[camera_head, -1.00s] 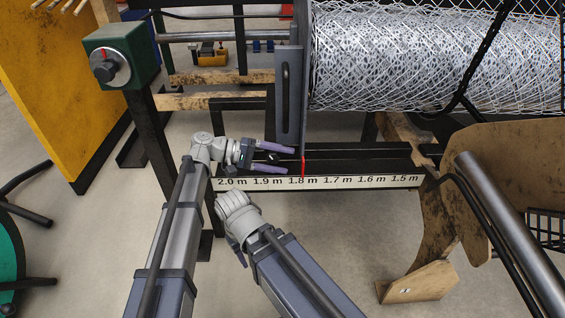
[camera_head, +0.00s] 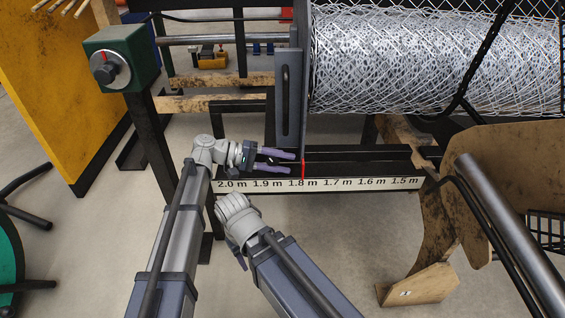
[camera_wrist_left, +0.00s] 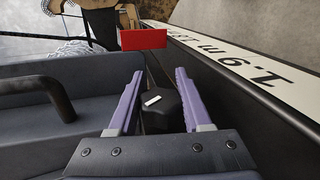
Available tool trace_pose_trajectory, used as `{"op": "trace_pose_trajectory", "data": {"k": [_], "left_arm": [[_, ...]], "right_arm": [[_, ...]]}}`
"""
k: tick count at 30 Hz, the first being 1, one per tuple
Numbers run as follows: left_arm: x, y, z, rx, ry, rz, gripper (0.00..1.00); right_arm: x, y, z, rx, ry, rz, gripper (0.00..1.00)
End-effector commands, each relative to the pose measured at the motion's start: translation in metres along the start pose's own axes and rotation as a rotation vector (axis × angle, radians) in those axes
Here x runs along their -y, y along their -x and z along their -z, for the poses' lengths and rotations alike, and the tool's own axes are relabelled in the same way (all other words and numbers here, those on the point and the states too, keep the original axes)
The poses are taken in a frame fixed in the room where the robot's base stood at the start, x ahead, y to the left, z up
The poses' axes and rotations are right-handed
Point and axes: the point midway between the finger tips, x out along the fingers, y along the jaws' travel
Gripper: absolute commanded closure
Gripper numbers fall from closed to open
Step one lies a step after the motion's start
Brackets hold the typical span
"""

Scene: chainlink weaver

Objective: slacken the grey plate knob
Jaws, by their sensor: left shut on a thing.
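The knob (camera_wrist_left: 162,108) is a dark, faceted piece with a white mark on top, seen in the left wrist view. The two purple fingers of my left gripper (camera_wrist_left: 158,73) lie on either side of it, shut on it. In the head view my left gripper (camera_head: 291,163) reaches right, just above the scale rail, below the upright grey plate (camera_head: 287,97) with its long slot. The knob is small and mostly hidden there. My right gripper (camera_head: 242,262) is folded low in the middle; its jaws are not clear.
The scale strip (camera_head: 345,183) runs along the rail's front, with a red pointer (camera_head: 303,170) near 1.8 m. A wire mesh roll (camera_head: 430,65) fills the upper right. A green box with a dial (camera_head: 120,60) stands upper left. Open floor lies below the rail.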

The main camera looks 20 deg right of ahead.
Motion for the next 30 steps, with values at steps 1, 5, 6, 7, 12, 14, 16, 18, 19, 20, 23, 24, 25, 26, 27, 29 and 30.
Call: {"op": "trace_pose_trajectory", "data": {"k": [1, 5, 6, 7, 12, 14, 16, 18, 19, 20, 23, 24, 25, 26, 27, 29, 30], "left_arm": [[0.001, 0.000, 0.000, 0.000, 0.000, 0.003, 0.97], [0.002, 0.000, 0.000, 0.000, 0.000, 0.003, 1.00], [0.003, 0.000, 0.000, 0.001, 0.000, -0.003, 1.00], [0.004, -0.001, 0.000, 0.001, 0.000, -0.012, 1.00], [0.003, -0.001, 0.000, 0.009, 0.001, -0.090, 1.00], [0.002, -0.001, 0.000, 0.011, 0.001, -0.107, 1.00], [-0.001, 0.000, -0.001, 0.012, 0.000, -0.118, 1.00], [-0.002, 0.000, -0.001, 0.012, 0.000, -0.120, 1.00], [-0.002, 0.000, -0.001, 0.012, 0.000, -0.119, 1.00], [-0.002, 0.000, -0.001, 0.012, 0.000, -0.119, 1.00], [-0.002, 0.000, -0.001, 0.012, 0.000, -0.118, 1.00], [-0.002, 0.000, -0.001, 0.012, 0.000, -0.118, 0.50], [-0.002, 0.000, -0.001, 0.012, 0.000, -0.118, 0.47], [-0.002, 0.000, -0.001, 0.013, 0.000, -0.118, 0.43], [-0.002, 0.000, -0.001, 0.012, 0.000, -0.119, 0.39], [-0.002, 0.000, -0.001, 0.012, 0.000, -0.119, 0.32], [-0.002, 0.000, -0.001, 0.012, 0.000, -0.120, 0.27]], "right_arm": [[0.000, 0.000, 0.000, 0.000, 0.000, 0.000, 0.50], [0.000, -0.001, 0.000, 0.000, 0.000, 0.000, 0.50], [0.000, -0.003, 0.000, 0.000, 0.000, 0.000, 0.50], [0.001, -0.007, 0.000, 0.000, 0.000, 0.000, 0.50], [0.002, -0.023, 0.001, 0.000, 0.000, 0.000, 0.50], [0.003, -0.025, 0.001, 0.000, 0.000, 0.000, 0.50], [0.003, -0.025, 0.001, 0.000, 0.000, 0.000, 0.50], [0.002, -0.024, 0.001, 0.000, 0.000, 0.000, 0.50], [0.002, -0.024, 0.001, 0.000, 0.000, 0.000, 0.50], [0.002, -0.024, 0.001, 0.000, 0.000, 0.000, 0.50], [0.002, -0.024, 0.001, 0.000, 0.000, 0.000, 0.50], [0.002, -0.024, 0.001, 0.000, 0.000, 0.000, 0.50], [0.002, -0.024, 0.001, 0.000, 0.000, 0.000, 0.50], [0.002, -0.024, 0.001, 0.000, 0.000, 0.000, 0.50], [0.002, -0.024, 0.001, 0.000, 0.000, 0.000, 0.50], [0.002, -0.024, 0.001, 0.000, 0.000, 0.000, 0.50], [0.002, -0.024, 0.001, 0.000, 0.000, 0.000, 0.50]]}}
